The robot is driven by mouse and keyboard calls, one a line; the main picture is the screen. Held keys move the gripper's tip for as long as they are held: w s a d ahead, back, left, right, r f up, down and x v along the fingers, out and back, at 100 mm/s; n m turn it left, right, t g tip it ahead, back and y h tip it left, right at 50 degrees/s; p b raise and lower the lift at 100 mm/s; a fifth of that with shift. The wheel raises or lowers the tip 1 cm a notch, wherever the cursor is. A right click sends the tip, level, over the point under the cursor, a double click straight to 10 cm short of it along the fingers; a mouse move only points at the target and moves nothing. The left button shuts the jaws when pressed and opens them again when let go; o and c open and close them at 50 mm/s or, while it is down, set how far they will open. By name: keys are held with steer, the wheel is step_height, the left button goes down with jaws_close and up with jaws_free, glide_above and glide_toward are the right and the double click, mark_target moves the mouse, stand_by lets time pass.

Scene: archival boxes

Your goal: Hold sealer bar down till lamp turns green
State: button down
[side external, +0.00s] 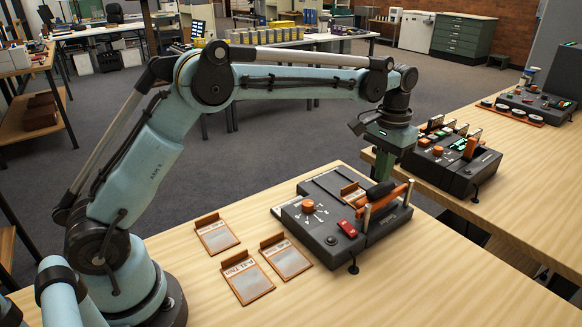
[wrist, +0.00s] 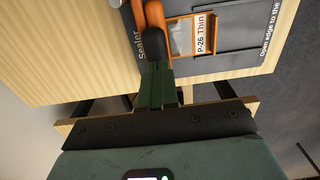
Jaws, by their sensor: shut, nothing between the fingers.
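I cannot tell how far down the bar is. My gripper (side external: 382,178) points down at the handle, its green fingers shut and empty. In the wrist view the fingertips (wrist: 157,64) meet or overlap the black handle (wrist: 155,46); contact is unclear. A pouch marked "P-26 Thin" (wrist: 183,38) lies beside the bar.
Several orange-edged pouches (side external: 285,257) lie on the wooden table (side external: 200,285) left of the sealer. A second table at right holds another dark device (side external: 450,165) with orange and green parts. The table's front is clear.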

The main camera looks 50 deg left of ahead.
mark_target(381, 185)
steer(key=shift+f, duration=0.55)
steer(key=shift+f, duration=1.1)
steer(key=shift+r, duration=0.1)
stand_by(1.9)
steer(key=shift+r, duration=3.95)
